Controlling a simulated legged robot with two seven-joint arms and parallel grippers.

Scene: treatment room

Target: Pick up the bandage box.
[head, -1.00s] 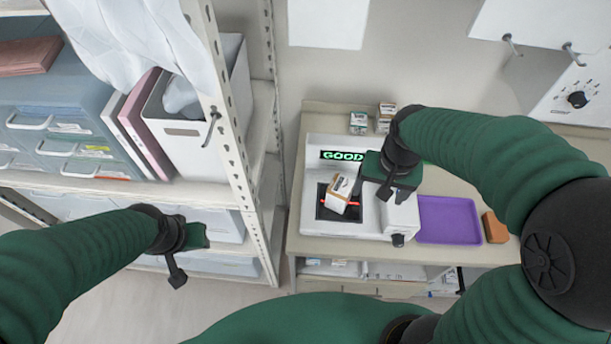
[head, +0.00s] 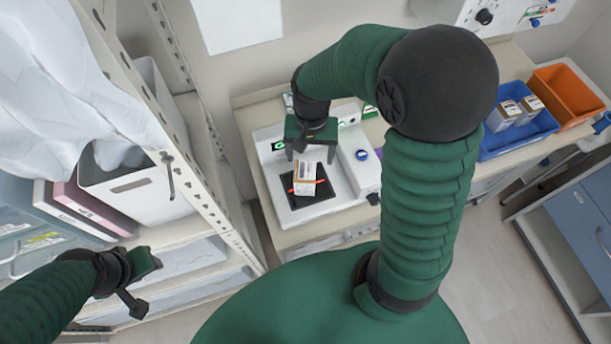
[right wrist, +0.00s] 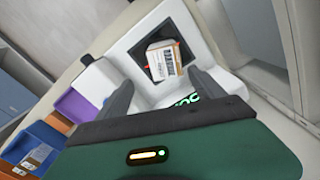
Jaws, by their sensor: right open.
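The bandage box (head: 305,180), white and orange with a printed label, sits on the dark square plate of the white scanner (head: 338,193). A red light line crosses beside it. The box also shows in the right wrist view (right wrist: 167,62), ahead of the fingers and apart from them. My right gripper (head: 311,156) is open and empty, just behind and above the box. In the right wrist view the two fingers (right wrist: 162,92) stand apart with nothing between them. My left gripper (head: 140,285) is at the lower left, near the shelf, far from the box; its jaw state is unclear.
A blue bin (head: 540,122) with small boxes and an orange bin (head: 566,88) stand to the right on the counter. A metal shelf (head: 170,120) with a white bin (head: 150,190) rises at the left. A purple tray (right wrist: 82,105) lies beside the scanner.

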